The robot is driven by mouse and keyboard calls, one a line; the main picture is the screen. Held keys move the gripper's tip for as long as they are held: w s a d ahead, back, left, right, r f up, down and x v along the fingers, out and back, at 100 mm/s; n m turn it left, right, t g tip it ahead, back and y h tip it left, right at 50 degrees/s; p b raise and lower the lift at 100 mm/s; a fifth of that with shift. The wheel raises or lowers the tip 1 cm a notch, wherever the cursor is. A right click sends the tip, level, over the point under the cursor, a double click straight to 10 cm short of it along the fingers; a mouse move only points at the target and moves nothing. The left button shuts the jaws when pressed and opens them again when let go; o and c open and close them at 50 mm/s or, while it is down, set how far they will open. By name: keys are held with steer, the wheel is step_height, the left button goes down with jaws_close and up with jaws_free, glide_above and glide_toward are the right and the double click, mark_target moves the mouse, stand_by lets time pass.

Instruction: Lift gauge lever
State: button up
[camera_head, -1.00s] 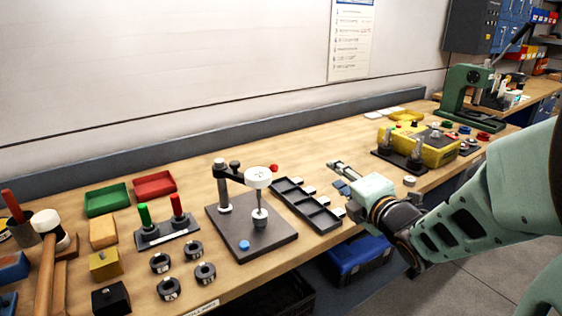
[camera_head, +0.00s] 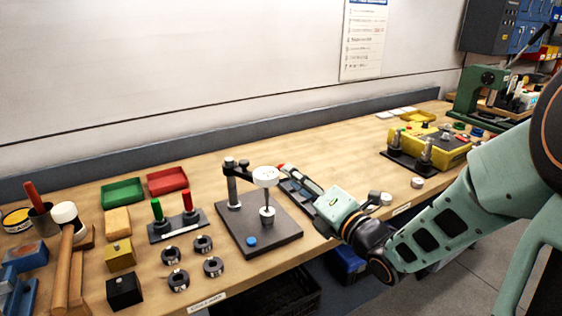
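The gauge stand has a dark base plate (camera_head: 276,237), an upright post with an arm, and a white round dial gauge (camera_head: 265,176) above a small metal pedestal. A small red knob (camera_head: 281,166), apparently the lever's end, shows just right of the dial. My gripper (camera_head: 288,173) reaches in from the right, with its fingertips close to the red knob. I cannot tell if they touch it, or whether the fingers are open or shut. The lever's shaft is not clearly visible.
Left of the stand are several black rings (camera_head: 203,243) and a block with green and red pins (camera_head: 176,228). A yellow fixture (camera_head: 448,152) stands at right. The bench behind my gripper is clear.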

mark_target(280, 168)
steer(key=x, duration=0.7)
steer(key=shift+s+f, duration=0.1)
steer(key=shift+c, duration=0.4)
jaws_close()
steer(key=shift+f, duration=0.1)
